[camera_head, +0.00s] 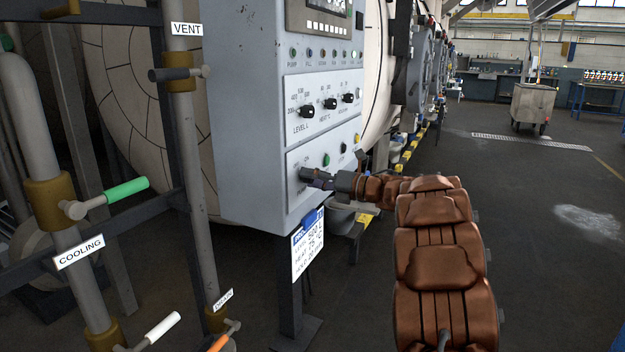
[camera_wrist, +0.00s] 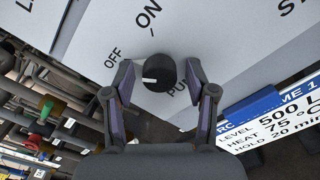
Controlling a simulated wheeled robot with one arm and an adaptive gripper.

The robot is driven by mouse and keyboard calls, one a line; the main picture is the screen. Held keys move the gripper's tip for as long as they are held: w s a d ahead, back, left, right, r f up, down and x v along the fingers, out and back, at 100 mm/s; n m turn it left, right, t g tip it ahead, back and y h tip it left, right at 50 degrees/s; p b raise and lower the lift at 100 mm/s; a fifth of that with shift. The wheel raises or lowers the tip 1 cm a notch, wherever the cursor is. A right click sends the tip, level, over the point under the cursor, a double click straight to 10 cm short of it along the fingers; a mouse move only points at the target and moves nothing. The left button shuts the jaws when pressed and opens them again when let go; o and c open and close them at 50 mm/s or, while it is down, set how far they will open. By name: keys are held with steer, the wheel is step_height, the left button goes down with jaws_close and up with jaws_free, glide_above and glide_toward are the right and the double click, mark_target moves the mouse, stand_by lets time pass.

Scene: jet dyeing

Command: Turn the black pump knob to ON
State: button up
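The black pump knob (camera_wrist: 163,73) is on the pale panel in the wrist view. Its white mark is at the left of its face, on the side of the OFF label (camera_wrist: 113,57) and away from the ON label (camera_wrist: 149,14). A partly hidden PUMP label is beside it. My gripper (camera_wrist: 160,79) is open, with one finger on each side of the knob; I cannot tell whether either touches it. In the head view my gripper (camera_head: 316,178) is at the lower part of the grey control cabinet (camera_head: 240,125) and hides the knob.
A green button (camera_head: 326,160) and the LEVEL knob (camera_head: 307,111) are on the cabinet above my gripper. A recipe card (camera_head: 308,246) hangs below. Pipes with a green-handled COOLING valve (camera_head: 120,192) stand at left. The floor (camera_head: 560,200) at right is open.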

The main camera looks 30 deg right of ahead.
jaws_close()
steer(key=shift+r+m+p, duration=0.1)
steer(key=shift+m+p, duration=6.75)
steer(key=shift+m, duration=0.05)
steer(key=shift+o, duration=0.9)
jaws_free()
